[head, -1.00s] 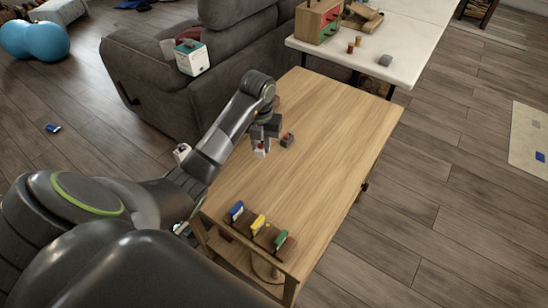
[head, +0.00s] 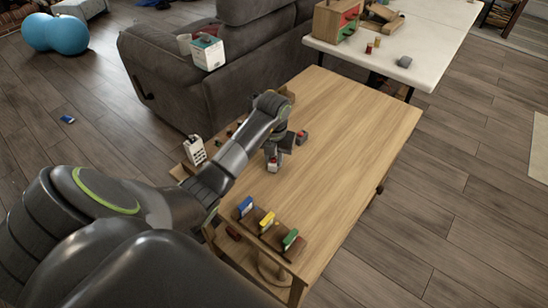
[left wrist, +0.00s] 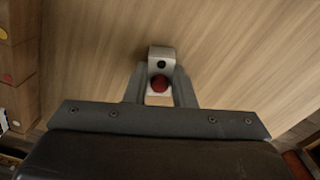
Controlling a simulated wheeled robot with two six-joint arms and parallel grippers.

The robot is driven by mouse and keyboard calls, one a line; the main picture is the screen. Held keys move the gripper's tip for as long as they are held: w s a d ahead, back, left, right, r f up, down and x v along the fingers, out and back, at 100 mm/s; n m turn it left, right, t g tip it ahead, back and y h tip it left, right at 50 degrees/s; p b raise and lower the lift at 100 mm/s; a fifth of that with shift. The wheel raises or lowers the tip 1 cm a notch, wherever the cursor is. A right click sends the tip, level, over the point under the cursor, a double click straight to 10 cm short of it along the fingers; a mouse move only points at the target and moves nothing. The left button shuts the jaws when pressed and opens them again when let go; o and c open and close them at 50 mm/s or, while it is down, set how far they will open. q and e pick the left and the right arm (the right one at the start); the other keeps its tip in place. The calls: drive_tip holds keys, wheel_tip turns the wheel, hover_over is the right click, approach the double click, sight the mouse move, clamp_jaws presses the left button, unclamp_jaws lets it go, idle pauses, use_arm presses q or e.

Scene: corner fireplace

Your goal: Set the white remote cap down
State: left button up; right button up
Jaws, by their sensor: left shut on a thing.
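The white remote cap (left wrist: 161,54), a small white piece with a red round button and a dark dot, is between the fingers of my left gripper (left wrist: 160,88). In the head view my left gripper (head: 272,155) points down over the wooden table, shut on the cap (head: 272,167). The cap is low, at or just above the tabletop; I cannot tell whether it touches. The fingers hide part of it. My right gripper is not in view.
The wooden table (head: 345,125) is mostly bare to the right of the gripper. A small grey block with red (head: 302,137) stands just beyond it. Blue, yellow (head: 267,222) and green pieces stand in a brown holder at the near edge. A grey sofa (head: 165,75) is behind left.

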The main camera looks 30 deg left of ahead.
use_arm(q)
drive_tip(key=o, duration=0.9)
drive_tip(key=shift+f, duration=0.1)
drive_tip(key=shift+r, duration=0.6)
wheel_tip(320, 180, up, 4)
drive_tip(key=shift+f+p, duration=0.1)
drive_tip(key=shift+p, duration=0.25)
drive_tip(key=shift+r+p, duration=3.55)
drive_tip(key=shift+r, duration=0.15)
